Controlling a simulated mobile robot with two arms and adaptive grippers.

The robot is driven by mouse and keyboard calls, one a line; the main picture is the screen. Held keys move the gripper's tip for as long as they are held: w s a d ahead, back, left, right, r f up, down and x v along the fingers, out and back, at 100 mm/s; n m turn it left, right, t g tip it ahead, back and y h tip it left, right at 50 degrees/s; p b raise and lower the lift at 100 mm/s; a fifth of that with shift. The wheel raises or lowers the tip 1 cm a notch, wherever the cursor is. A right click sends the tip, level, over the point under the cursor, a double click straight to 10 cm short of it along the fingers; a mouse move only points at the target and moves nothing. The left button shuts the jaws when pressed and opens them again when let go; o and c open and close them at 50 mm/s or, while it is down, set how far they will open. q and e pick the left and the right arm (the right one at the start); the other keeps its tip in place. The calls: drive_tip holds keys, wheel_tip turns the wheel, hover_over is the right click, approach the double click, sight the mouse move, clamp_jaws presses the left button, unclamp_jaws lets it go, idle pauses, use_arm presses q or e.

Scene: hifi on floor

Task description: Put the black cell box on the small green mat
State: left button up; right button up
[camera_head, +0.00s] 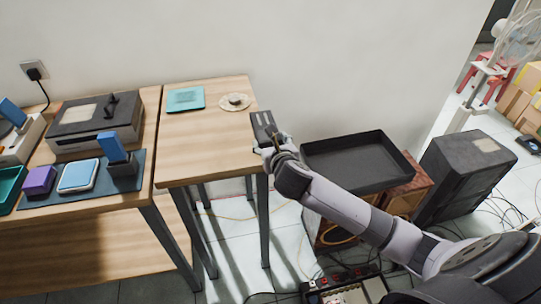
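A small green mat (178,105) lies flat at the back left of the narrow wooden table, with a paler patch in its middle. The black cell box (263,125), a dark block with pale marks on top, is at the tip of my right gripper (270,147), by the table's right edge. The gripper appears shut on it, though the fingers are small and partly hidden. The box is to the right of the mat and apart from it. My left gripper is out of view.
A round beige coaster-like disc (235,102) lies right of the mat. The front of the narrow table (205,150) is clear. The left table holds a dark machine (95,120) and a dark mat with several small boxes. A black tray (358,160) stands right.

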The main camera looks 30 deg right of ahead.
drive_tip(key=shift+f, duration=2.1)
drive_tip(key=o, duration=1.5)
drive_tip(key=shift+f, duration=0.2)
drive_tip(key=shift+r, duration=0.15)
drive_tip(key=v, duration=1.2)
